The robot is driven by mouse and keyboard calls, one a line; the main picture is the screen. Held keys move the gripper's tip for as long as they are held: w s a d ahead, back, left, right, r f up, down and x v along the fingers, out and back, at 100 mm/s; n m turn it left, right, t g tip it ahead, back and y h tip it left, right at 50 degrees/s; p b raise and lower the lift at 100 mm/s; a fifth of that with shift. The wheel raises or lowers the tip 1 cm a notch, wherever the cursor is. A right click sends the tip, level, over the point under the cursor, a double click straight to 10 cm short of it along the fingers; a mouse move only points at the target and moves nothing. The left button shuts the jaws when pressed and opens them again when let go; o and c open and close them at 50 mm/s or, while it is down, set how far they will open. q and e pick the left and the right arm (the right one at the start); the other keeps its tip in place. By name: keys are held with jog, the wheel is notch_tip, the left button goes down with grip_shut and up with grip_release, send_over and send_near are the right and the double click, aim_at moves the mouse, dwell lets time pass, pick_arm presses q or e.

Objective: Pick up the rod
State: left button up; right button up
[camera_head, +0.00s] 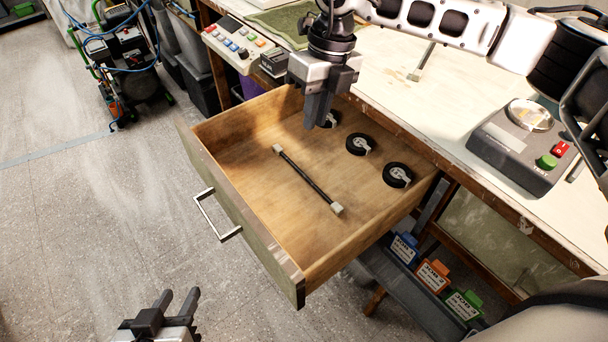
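A thin dark rod (306,178) with pale block-like ends lies on the floor of the open wooden drawer (199,165), slanting from upper left to lower right. My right gripper (318,122) hangs over the far part of the drawer, fingers pointing down, apart from the rod and up-picture of it. Its fingers overlap in this view, so its opening is unclear. It partly hides one of the black discs. My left gripper (178,294) is low at the left, outside the drawer over the floor, its fingers spread with nothing between them.
Three black round discs, one being this one (397,175), lie along the drawer's far side. The drawer's metal handle (207,218) juts out. On the bench stand a grey device (520,145), a button panel (234,45) and another thin rod (426,58). Labelled bins (433,274) stand below right.

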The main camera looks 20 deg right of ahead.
aim_at(303, 174)
jog(key=f, duration=0.4)
jog(key=a+f, duration=0.1)
jog(key=f, duration=0.3)
jog(key=a+f, duration=0.1)
jog(key=f, duration=0.3)
jog(key=shift+s+a, duration=0.1)
jog(key=shift+s, duration=0.3)
grip_shut()
jog(key=shift+r, duration=0.15)
